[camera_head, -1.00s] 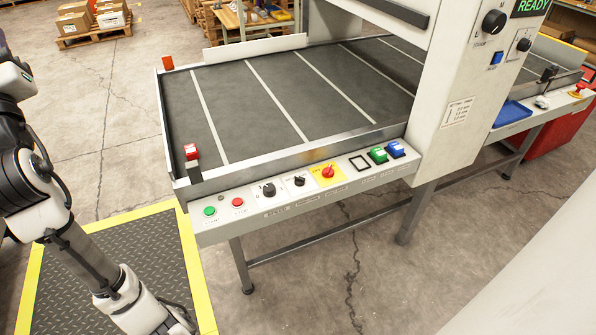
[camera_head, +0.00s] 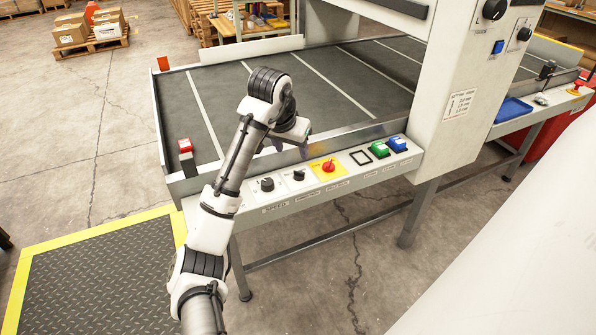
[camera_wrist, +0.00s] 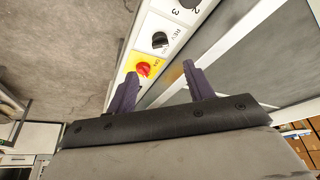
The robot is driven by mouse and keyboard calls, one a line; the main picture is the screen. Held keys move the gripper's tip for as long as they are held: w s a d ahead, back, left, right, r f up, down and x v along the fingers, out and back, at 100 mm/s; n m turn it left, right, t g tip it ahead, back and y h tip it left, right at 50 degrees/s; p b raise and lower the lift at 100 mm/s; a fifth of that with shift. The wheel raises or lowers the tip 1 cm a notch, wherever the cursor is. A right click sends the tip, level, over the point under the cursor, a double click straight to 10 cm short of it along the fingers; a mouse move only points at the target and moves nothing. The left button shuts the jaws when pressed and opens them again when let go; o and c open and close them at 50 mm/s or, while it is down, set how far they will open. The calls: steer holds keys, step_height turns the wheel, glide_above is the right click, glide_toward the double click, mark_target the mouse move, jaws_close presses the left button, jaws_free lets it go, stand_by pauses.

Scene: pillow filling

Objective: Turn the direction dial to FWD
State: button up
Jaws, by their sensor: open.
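The direction dial (camera_head: 299,175) is a small black knob on a white plate on the machine's front control strip. In the wrist view the same dial (camera_wrist: 160,40) sits beside the letters REV; I cannot tell exactly where its pointer is set. My gripper (camera_wrist: 160,83) is open, its two purple fingers apart with nothing between them. It is above the strip, apart from the dial, which lies beyond the fingertips in the wrist view. In the head view my wrist hangs over the belt's near edge and mostly hides the fingers.
The speed dial (camera_head: 267,184) is left of the direction dial. A red switch on a yellow plate (camera_head: 328,166) is right of it, with green (camera_head: 379,149) and blue (camera_head: 397,144) buttons further right. A metal rail (camera_head: 345,138) runs behind the strip.

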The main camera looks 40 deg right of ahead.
mark_target(299, 172)
steer(key=x, duration=1.1)
steer(key=shift+d+f, duration=0.15)
steer(key=shift+f, duration=0.15)
steer(key=c, duration=1)
